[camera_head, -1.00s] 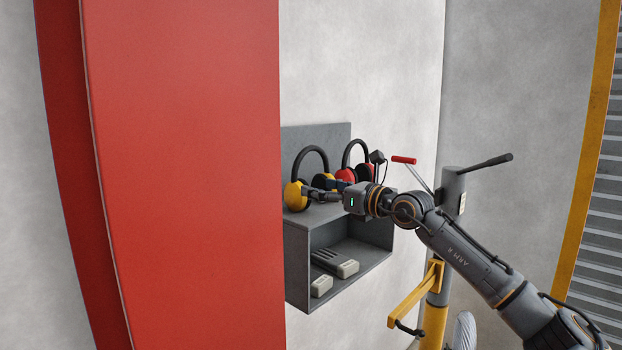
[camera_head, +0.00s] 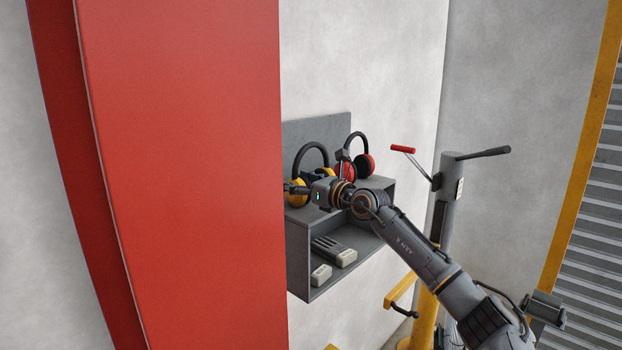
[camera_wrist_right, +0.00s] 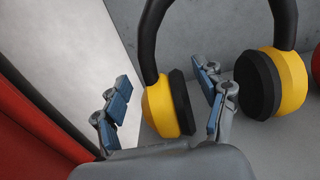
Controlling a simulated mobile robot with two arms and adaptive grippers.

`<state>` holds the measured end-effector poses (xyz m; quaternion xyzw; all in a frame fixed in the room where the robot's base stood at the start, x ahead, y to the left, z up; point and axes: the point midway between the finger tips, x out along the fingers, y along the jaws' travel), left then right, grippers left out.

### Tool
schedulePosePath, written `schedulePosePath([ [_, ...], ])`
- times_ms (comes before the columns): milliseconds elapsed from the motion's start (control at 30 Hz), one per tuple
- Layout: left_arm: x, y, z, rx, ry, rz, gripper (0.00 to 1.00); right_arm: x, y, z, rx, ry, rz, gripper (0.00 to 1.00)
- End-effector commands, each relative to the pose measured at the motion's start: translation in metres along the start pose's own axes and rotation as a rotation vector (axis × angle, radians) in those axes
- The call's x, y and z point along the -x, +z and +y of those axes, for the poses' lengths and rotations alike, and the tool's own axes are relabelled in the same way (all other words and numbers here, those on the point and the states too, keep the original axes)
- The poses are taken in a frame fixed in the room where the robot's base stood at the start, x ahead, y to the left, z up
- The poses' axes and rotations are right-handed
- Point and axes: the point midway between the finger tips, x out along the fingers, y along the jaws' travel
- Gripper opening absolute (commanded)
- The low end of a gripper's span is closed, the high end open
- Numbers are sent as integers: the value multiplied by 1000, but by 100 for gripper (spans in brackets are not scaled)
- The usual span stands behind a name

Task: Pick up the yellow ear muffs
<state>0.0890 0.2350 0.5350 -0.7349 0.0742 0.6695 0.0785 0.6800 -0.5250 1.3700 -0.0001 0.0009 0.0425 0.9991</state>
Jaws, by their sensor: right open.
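The yellow ear muffs (camera_head: 299,192) stand on top of the grey wall shelf, with their black headband arched upward. My right gripper (camera_head: 297,187) is in front of them and partly covers the cups. In the right wrist view the left yellow cup (camera_wrist_right: 164,107) lies between the two open fingers of my right gripper (camera_wrist_right: 165,95). One finger is left of the cup with a gap; the other is at the cup's inner side, between the two cups. Whether that finger touches the black pad cannot be told. The right cup (camera_wrist_right: 283,80) is outside the fingers. My left gripper is not in view.
Red ear muffs (camera_head: 349,168) stand right of the yellow ones on the shelf (camera_head: 379,183). Pale grey blocks (camera_head: 321,274) lie in the compartment below. A large red panel (camera_head: 185,150) stands close at left. A post with a red-handled lever (camera_head: 403,149) is at right.

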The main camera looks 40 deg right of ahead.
Motion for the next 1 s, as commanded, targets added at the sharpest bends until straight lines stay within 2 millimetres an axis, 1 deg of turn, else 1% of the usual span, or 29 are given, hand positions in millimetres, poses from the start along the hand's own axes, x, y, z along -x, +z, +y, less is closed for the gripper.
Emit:
schedulePosePath([
  [133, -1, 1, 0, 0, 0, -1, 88, 0, -1, 0, 0, 0, 0, 72],
  [167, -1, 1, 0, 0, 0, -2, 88, 0, -1, 0, 0, 0, 0, 68],
  [200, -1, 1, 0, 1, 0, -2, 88, 0, -1, 0, 0, 0, 0, 59],
  [267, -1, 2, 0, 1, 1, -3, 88, 0, -1, 0, 0, 0, 0, 47],
  [300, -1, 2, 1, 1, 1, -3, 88, 0, -1, 0, 0, 0, 0, 39],
  [367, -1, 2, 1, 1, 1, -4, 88, 0, -1, 0, 0, 0, 0, 27],
  [400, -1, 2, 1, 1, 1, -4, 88, 0, -1, 0, 0, 0, 0, 19],
  [467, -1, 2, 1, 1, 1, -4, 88, 0, -1, 0, 0, 0, 0, 6],
  [500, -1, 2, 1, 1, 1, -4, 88, 1, 1, 0, 1, 0, -2, 5],
  [767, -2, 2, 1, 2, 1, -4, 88, 1, 3, 0, 1, 0, -3, 5],
  [867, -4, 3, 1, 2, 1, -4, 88, 1, 9, 0, 2, 0, -5, 5],
  [1000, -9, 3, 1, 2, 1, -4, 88, 1, 26, 0, 2, -1, -8, 5],
])
